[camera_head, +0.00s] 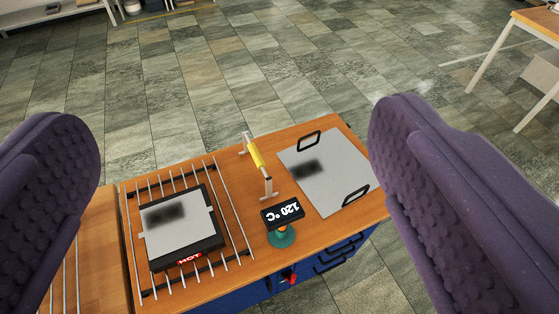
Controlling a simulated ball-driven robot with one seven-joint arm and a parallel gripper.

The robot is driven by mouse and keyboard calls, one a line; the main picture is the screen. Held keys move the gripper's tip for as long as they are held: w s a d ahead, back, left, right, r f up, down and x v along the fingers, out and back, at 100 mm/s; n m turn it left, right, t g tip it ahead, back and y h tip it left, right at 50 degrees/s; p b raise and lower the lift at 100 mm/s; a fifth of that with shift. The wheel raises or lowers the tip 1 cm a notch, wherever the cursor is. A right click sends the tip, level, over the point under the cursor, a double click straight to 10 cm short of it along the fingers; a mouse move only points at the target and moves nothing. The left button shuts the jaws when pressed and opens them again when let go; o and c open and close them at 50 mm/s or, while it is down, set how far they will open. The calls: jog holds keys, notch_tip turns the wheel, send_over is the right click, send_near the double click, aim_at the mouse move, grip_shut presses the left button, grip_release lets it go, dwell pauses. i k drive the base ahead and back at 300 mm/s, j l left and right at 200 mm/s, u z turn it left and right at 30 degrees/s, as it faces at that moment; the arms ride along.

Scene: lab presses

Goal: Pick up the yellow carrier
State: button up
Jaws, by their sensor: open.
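The yellow carrier (254,153) is a short yellow bar with pale metal ends and feet. It stands on the wooden bench (311,233) between a hot plate and a grey tray. My gripper (235,165) is open, with one purple padded finger at each side of the picture. The carrier is between the fingers in the picture but well beyond them, and nothing is held.
A black-framed plate marked HOT (182,228) sits among metal rods on the left. A 120 °C display (283,212) stands in front of the carrier. A grey tray (335,177) with black handles lies right. Another table (535,25) stands far right; tiled floor is open behind.

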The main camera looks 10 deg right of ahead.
aim_at(250, 147)
jog(key=i+l, duration=0.2)
jog(key=i, duration=0.4)
jog(key=i+l+z, duration=0.1)
jog(key=i, duration=0.55)
